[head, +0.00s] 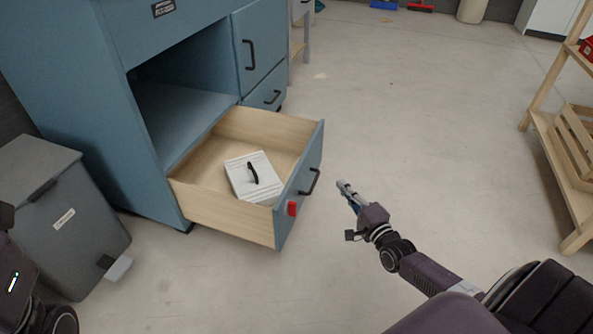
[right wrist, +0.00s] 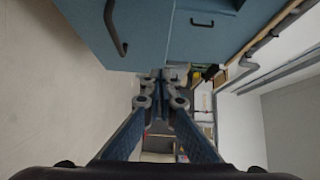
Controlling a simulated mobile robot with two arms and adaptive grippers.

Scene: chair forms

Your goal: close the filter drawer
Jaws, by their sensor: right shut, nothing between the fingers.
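The filter drawer (head: 195,204) is pulled well out of the bottom of a blue cabinet (head: 70,60) in the head view. Its inside is pale wood, and its blue front has a black bar handle (head: 310,182) and a red tag (head: 292,208). A white pleated filter (head: 252,177) with a black handle lies inside it. My right gripper (head: 344,186) is shut and empty, a little to the right of the drawer front and apart from it. In the right wrist view a blue front with a dark handle (right wrist: 115,27) shows beyond the fingers. My left gripper is not in view.
A grey pedal bin (head: 68,220) stands left of the drawer. A smaller drawer and a closed door (head: 262,40) are behind it on the cabinet. A wooden shelf (head: 545,125) stands at the right. The floor between is clear.

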